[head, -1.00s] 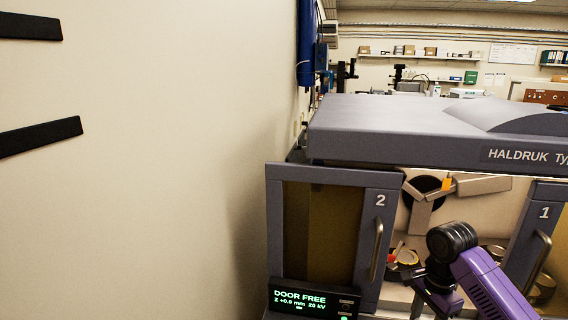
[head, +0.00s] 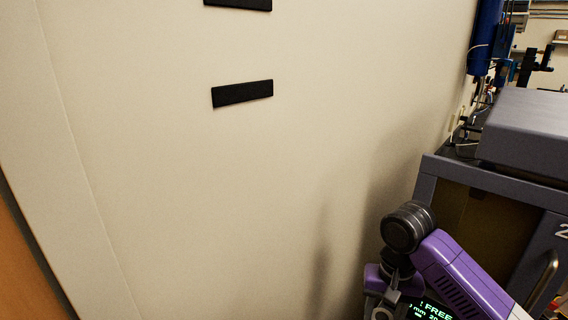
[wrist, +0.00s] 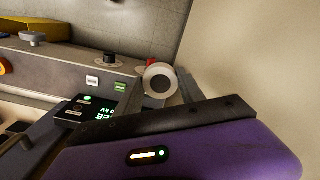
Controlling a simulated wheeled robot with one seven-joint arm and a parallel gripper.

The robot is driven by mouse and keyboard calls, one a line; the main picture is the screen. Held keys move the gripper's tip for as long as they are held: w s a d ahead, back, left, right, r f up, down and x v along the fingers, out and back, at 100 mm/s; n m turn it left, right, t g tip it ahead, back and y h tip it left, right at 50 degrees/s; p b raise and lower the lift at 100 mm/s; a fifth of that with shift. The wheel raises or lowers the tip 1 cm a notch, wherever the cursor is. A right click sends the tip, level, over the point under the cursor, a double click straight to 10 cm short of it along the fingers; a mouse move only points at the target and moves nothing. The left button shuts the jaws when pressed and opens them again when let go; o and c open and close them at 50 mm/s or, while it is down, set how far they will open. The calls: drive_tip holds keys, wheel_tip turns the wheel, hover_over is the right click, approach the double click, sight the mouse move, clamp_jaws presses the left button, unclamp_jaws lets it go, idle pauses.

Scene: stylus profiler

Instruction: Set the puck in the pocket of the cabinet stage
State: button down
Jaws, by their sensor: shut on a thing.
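My gripper (wrist: 159,78) is shut on the puck (wrist: 159,84), a pale round piece with a dark grey centre, seen between the two fingers in the wrist view. In the head view my arm is in front of the cabinet (head: 486,184), at its left end, and the puck cannot be made out there. The cabinet is grey, with door 2 (head: 545,262) at the right edge of the picture. The cabinet stage and its pocket are out of view.
A beige wall (head: 330,120) with black strips (head: 242,94) fills most of the head view. A green-lit display (head: 430,310) is partly hidden behind my arm. The wrist view shows a grey panel with a green button (wrist: 120,86) and a black knob (wrist: 110,59).

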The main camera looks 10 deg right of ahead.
drive_tip(key=w+a+r+n, duration=0.1)
drive_tip(key=w+a+n, duration=0.3)
drive_tip(key=w+a, duration=0.2)
drive_tip(key=a, duration=0.2)
drive_tip(key=shift+w+a+n, duration=0.25)
drive_tip(key=shift+a+n, duration=0.05)
drive_tip(key=shift+n, duration=0.1)
